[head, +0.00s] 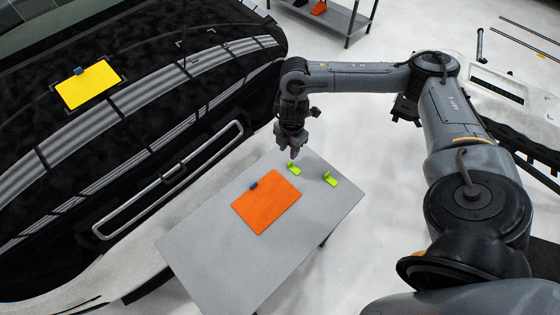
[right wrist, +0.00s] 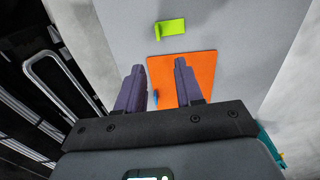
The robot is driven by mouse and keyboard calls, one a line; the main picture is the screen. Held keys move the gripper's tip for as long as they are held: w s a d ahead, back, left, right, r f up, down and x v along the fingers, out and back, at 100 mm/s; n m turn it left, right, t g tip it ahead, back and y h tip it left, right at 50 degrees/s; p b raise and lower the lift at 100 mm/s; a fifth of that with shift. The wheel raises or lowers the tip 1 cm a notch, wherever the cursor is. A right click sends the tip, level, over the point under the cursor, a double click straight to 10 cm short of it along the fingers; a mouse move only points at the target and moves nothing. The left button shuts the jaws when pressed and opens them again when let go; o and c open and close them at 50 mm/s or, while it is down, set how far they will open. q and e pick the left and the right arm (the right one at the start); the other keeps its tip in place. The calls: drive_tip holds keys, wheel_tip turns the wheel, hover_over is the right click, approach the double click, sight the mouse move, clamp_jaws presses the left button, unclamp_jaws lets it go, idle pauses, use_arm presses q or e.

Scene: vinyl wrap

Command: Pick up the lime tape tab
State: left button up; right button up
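Two small lime tape tabs stand on the grey table in the head view: the nearer-left lime tab (head: 293,168) and the right lime tab (head: 330,179). My right gripper (head: 294,155) points down just above the left lime tab. In the right wrist view its two fingers (right wrist: 158,68) are apart with nothing held between them. One lime tab (right wrist: 170,27) shows there beyond the fingertips, near the top edge, apart from them. The other lime tab does not show in that view. My left gripper is in neither view.
An orange sheet (head: 266,204) with a blue tab (head: 253,185) lies on the table (head: 205,250) beside the lime tabs. A black car body (head: 140,110) is at left, bearing a yellow sheet (head: 88,88). A shelf (head: 337,17) stands at the back.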

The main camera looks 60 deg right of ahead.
drive_tip(key=d, duration=0.1)
drive_tip(key=b, duration=0.1)
hover_over(294, 168)
drive_tip(key=w, duration=0.1)
drive_tip(key=f, duration=0.4)
drive_tip(key=shift+w+a+f, duration=0.2)
drive_tip(key=shift+f, duration=0.2)
drive_tip(key=f, duration=0.1)
drive_tip(key=f+b, duration=0.1)
drive_tip(key=f, duration=0.2)
drive_tip(key=shift+w+d+f, duration=0.2)
drive_tip(key=shift+d+f, duration=0.05)
drive_tip(key=shift+f, duration=0.45)
clamp_jaws()
